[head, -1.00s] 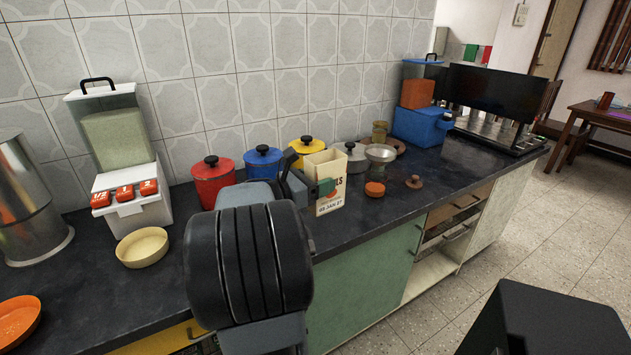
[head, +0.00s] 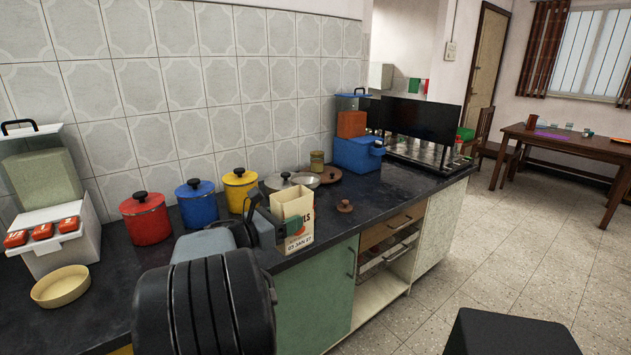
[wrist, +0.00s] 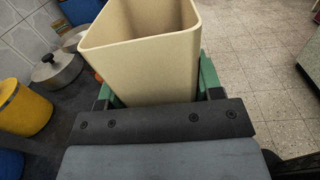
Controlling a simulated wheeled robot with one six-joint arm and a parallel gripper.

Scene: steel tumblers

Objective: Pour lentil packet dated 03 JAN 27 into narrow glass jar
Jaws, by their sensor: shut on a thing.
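The lentil packet (head: 293,214) is a cream, open-topped box with red lettering and "03 JAN 27" printed low on its face. My gripper (head: 285,229) is shut on it and holds it upright near the counter's front edge. In the wrist view the packet (wrist: 140,60) fills the space between the green fingers, its open top toward the camera; its contents do not show. I cannot make out a narrow glass jar for certain. A small jar with a yellowish lid or contents (head: 317,161) stands by the wall at the back.
Red (head: 146,219), blue (head: 196,202) and yellow (head: 240,189) lidded canisters line the wall.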

